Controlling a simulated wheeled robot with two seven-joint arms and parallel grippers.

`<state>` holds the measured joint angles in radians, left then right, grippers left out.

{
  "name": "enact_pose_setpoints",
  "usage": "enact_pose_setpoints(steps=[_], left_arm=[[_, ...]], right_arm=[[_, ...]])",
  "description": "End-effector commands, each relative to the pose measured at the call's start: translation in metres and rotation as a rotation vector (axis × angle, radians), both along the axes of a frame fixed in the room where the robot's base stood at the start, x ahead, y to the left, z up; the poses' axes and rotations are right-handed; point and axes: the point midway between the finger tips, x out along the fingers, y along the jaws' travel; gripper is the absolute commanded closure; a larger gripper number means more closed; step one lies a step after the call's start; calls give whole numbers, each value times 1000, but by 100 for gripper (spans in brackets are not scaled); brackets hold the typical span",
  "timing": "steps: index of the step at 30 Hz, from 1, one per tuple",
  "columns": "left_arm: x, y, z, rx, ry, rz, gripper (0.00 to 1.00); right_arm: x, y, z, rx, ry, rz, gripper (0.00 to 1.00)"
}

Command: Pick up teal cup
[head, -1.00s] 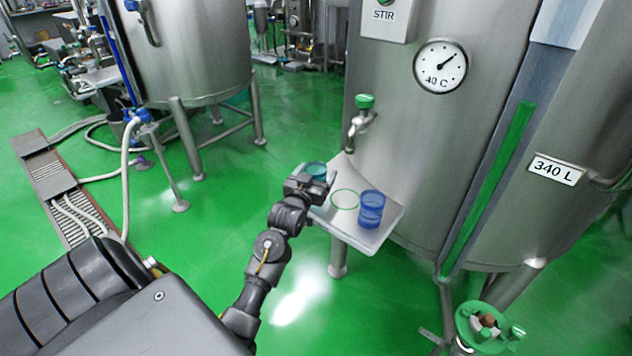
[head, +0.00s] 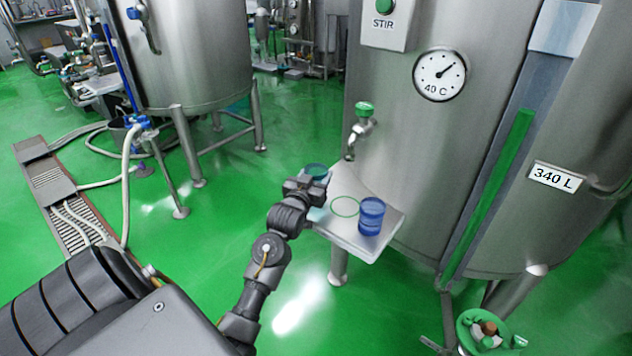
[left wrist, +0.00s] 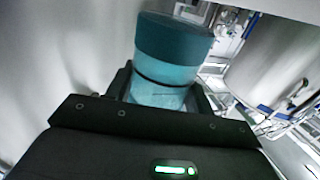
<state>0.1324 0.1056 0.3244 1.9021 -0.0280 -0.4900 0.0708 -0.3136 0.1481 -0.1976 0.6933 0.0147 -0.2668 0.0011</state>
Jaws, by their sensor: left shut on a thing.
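The teal cup (head: 316,170) shows in the head view at the left end of a small metal shelf, partly hidden behind my left gripper (head: 304,187). In the left wrist view the teal cup (left wrist: 168,60) stands between the fingers of my left gripper (left wrist: 160,97), with a darker teal band on its upper part. The left gripper is shut on it. I cannot tell whether the cup's base touches the shelf. My right gripper is not in view.
A blue cup (head: 371,217) stands on the shelf (head: 352,240), right of a green ring mark (head: 345,206). A tap with a green knob (head: 364,110) sticks out from the steel tank (head: 400,140) above the shelf. A green-topped item (head: 487,332) is at the lower right.

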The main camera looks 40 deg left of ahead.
Motion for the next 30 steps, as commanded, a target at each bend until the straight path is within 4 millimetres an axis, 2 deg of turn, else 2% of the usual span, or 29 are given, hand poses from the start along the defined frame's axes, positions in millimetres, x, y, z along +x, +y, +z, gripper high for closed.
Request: enact_pose_setpoints(steps=[2,10,15,18,24,30], left_arm=[[-3,2,16,3,-4,1,69],[-50,22,77,11,-3,2,69],[-88,39,91,10,2,1,69],[-104,46,98,9,3,1,69],[-123,55,107,4,1,0,69],[-128,57,109,1,-1,0,69]], right_arm=[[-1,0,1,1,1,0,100],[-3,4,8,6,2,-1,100],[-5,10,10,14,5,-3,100],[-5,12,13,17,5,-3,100],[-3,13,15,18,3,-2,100],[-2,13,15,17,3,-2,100]])
